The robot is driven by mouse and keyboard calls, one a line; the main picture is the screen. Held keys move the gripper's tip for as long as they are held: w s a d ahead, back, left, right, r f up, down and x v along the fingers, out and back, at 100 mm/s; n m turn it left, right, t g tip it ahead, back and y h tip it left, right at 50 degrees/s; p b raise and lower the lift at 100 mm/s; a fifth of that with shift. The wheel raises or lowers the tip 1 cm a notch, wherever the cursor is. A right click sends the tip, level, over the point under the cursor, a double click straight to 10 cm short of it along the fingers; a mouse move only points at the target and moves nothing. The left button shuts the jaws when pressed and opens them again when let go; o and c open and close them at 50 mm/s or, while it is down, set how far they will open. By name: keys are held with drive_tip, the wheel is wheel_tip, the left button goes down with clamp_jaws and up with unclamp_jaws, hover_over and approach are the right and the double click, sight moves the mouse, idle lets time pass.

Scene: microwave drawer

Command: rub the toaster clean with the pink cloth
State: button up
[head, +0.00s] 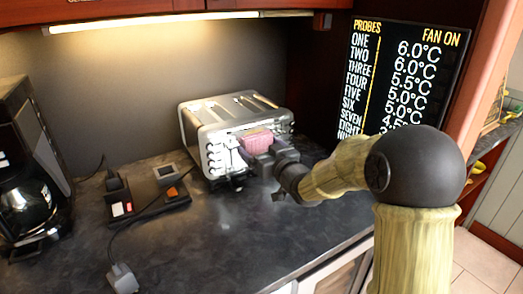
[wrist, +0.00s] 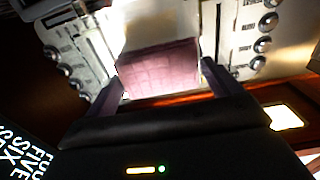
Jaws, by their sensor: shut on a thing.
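The silver toaster (head: 205,120) stands on the dark counter in the head view, with slots on top and knobs along its front. The toaster front also fills the top of the wrist view (wrist: 225,50). The pink cloth (head: 256,142) is at the front of the toaster. In the wrist view the cloth (wrist: 160,70) lies between my two fingers. My gripper (head: 262,150) is shut on the cloth and holds it up against or very close to the toaster front; exact contact cannot be told. My gripper partly hides the right part of the toaster front.
A coffee maker (head: 30,165) stands at the left. A dark device with a cable (head: 150,200) lies left of the toaster, and a small plug-like item (head: 122,278) near the front edge. A display panel (head: 400,80) rises at the right. The counter (head: 210,245) in front is clear.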

drive_tip(key=shift+w+r+p, duration=0.1)
drive_tip(key=shift+r+p, duration=0.35)
drive_tip(key=shift+r, duration=0.4)
drive_tip(key=shift+f+b, duration=0.7)
drive_tip(key=shift+f, duration=0.2)
drive_tip(key=shift+f+b, duration=0.9)
drive_tip(key=shift+f, duration=0.05)
drive_tip(key=shift+f, duration=0.1)
